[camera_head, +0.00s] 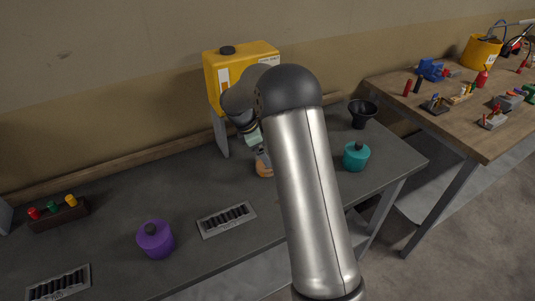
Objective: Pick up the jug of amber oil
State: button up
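A small amber-orange object, likely the jug of amber oil (263,168), stands on the dark grey bench (120,205), right of a metal plate. My arm covers its right side, and its upper part is hard to make out. My gripper (258,150) points down right at the top of this object. The fingers are small and partly hidden by my arm, so I cannot see whether they are open or closed on it.
A purple jug (156,239), a teal jug (356,156), a black funnel (362,113), a slotted grate (227,219) and a small rack (59,214) are on the bench. A wooden workbench (460,130) with tools stands at right.

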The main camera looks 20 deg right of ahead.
jog(key=shift+f, duration=0.45)
jog(key=c, duration=1.2)
jog(key=shift+r, duration=0.15)
